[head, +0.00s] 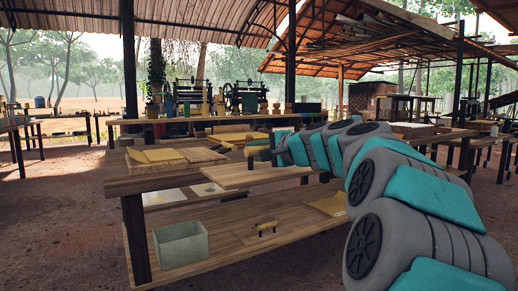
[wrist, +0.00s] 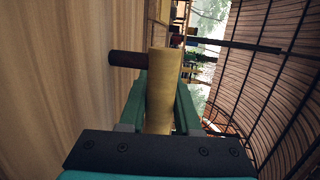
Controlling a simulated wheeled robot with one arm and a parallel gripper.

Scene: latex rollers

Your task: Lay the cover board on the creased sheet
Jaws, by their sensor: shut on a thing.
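The cover board (head: 238,178) is a flat, light wooden board, level in the head view at the front right of the table top. My gripper (head: 270,155) is just above it, reaching in from the right. In the wrist view its green fingers are shut on the board's pale yellow handle bar (wrist: 163,85), with a dark peg (wrist: 127,58) beside it. The board's wooden face (wrist: 55,80) fills the left there. A yellow sheet (head: 158,155), seemingly the creased one, lies at the left of the table. I cannot make out its crease, or whether the board touches the table.
A wooden board (head: 203,155) lies beside the yellow sheet. More yellow sheets (head: 232,136) lie farther back. The lower shelf holds a grey bin (head: 181,244), a small yellow handled piece (head: 266,228) and a flat yellow piece (head: 330,204). Roller machines (head: 188,97) stand on the bench behind.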

